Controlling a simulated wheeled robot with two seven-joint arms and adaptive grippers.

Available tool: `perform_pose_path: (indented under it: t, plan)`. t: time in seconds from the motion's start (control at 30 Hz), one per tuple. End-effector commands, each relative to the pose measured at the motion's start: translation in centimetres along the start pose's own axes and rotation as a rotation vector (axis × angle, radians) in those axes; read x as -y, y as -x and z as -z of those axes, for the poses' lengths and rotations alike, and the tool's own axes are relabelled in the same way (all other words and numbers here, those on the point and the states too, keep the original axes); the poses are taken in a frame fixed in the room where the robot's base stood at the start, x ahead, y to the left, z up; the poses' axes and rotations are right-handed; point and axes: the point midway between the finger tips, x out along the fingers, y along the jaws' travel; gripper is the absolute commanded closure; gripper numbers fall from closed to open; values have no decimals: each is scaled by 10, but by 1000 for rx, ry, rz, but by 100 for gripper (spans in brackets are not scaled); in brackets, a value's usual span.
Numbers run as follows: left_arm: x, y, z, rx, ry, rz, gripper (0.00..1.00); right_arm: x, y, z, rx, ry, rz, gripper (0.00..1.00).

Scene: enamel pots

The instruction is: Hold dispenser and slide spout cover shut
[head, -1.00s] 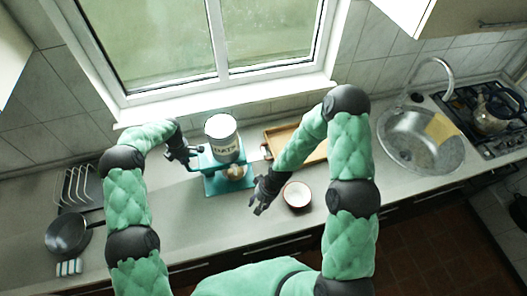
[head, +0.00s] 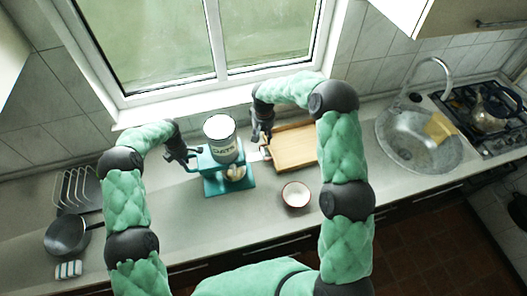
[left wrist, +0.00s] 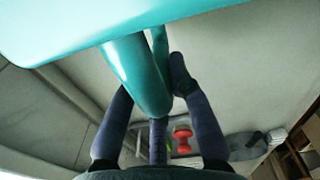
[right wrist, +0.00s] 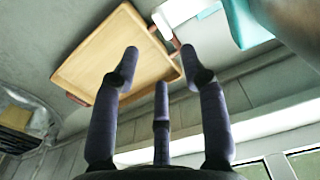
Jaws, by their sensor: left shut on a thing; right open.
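The dispenser is a white enamel canister (head: 219,128) with dark lettering on a teal stand (head: 229,186). My left gripper (head: 190,157) is shut on the teal handle at the dispenser's left side; the left wrist view shows the handle (left wrist: 135,72) between the fingers. A pale slide (head: 256,156), apparently the spout cover, sticks out on the dispenser's right side; the right wrist view shows a pale end (right wrist: 163,25). My right gripper (head: 262,136) is open and empty, right of the canister and apart from the slide. Something pale (head: 235,173) sits beneath the spout.
A wooden tray (head: 293,148) lies right of the dispenser, close to the slide. A small bowl (head: 295,194) stands in front of it. A pan (head: 66,237) and a dish rack (head: 77,187) are at the left. The sink (head: 417,140) is at the right. The window wall limits the back.

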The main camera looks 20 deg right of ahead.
Motion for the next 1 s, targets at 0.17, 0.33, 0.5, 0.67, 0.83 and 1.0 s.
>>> perform_pose_path:
  t: [0.17, 0.33, 0.5, 0.67, 0.83, 1.0]
  plan:
    - [-2, 3, 0, 1, 2, -6, 100, 1, -34, -2, 6, -1, 1, 56]
    - [-3, 3, 0, 1, 2, -6, 100, 1, -65, -2, 4, 0, 2, 56]
    - [-3, 3, 0, 1, 2, -6, 100, 1, -90, -2, 3, 0, 2, 56]
    - [-3, 3, 0, 1, 2, -6, 100, 0, -103, -2, 3, -1, 2, 56]
    - [-3, 3, 0, 1, 2, -6, 100, 0, -107, -1, 0, -1, 2, 56]
    - [-2, 3, 0, 1, 2, -6, 100, 0, -107, -1, 0, -1, 2, 56]
